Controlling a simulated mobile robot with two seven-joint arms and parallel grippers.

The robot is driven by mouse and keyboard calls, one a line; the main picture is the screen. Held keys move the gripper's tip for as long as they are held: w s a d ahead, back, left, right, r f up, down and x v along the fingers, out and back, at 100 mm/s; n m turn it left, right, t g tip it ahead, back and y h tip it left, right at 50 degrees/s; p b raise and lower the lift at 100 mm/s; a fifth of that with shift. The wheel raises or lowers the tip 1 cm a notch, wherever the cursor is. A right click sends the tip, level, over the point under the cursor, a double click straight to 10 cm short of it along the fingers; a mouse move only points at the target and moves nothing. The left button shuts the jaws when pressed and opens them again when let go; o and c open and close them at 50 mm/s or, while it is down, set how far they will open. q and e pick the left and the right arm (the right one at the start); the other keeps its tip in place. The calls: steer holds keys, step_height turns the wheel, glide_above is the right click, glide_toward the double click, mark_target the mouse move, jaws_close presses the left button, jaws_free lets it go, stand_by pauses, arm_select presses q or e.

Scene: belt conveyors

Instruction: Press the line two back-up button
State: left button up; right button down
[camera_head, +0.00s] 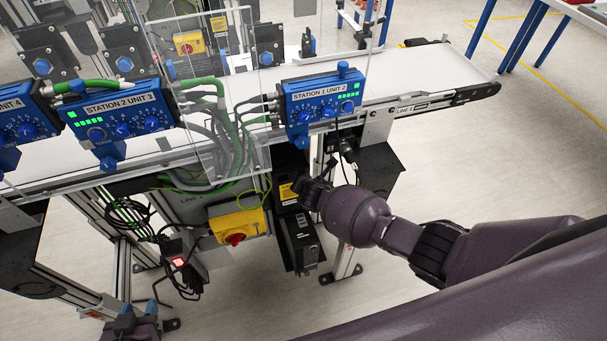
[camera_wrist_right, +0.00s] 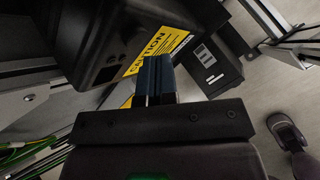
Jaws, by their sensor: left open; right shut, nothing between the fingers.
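Two black boxes hang under the conveyor in the head view. The upper black box (camera_head: 289,165) carries a yellow caution label (camera_head: 287,192); the lower black box (camera_head: 299,238) has small pale labels. My right gripper (camera_wrist_right: 155,68) is shut and empty, its fingertips in front of the caution-labelled box (camera_wrist_right: 110,40) in the right wrist view; I cannot tell whether they touch it. The other box (camera_wrist_right: 213,67) is just beyond, to the right. No line two back-up button can be made out. My left gripper (camera_head: 132,318) is open and empty at the bottom left.
A yellow box with a red knob (camera_head: 237,238) hangs left of the black boxes. A small black box with a lit red switch (camera_head: 178,262) is further left, among cables. Blue station units (camera_head: 320,102) and a clear panel stand above, along the conveyor (camera_head: 420,70).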

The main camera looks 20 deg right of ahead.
steer(key=s+p, duration=0.3)
steer(key=s, duration=0.2)
steer(key=shift+d, duration=0.1)
stand_by(0.4)
stand_by(0.7)
steer(key=s+r+m+y, duration=0.2)
steer(key=s+m, duration=1.1)
steer(key=s+d+r+m+t+h+b, duration=0.1)
steer(key=s+d+r+m+t, duration=0.1)
steer(key=s+d+r+m, duration=0.8)
steer(key=s+d+m, duration=0.1)
steer(key=m, duration=0.3)
steer(key=shift+s+d+r+t+h, duration=0.15)
steer(key=shift+s+r+t+h, duration=0.15)
steer(key=shift+t, duration=0.1)
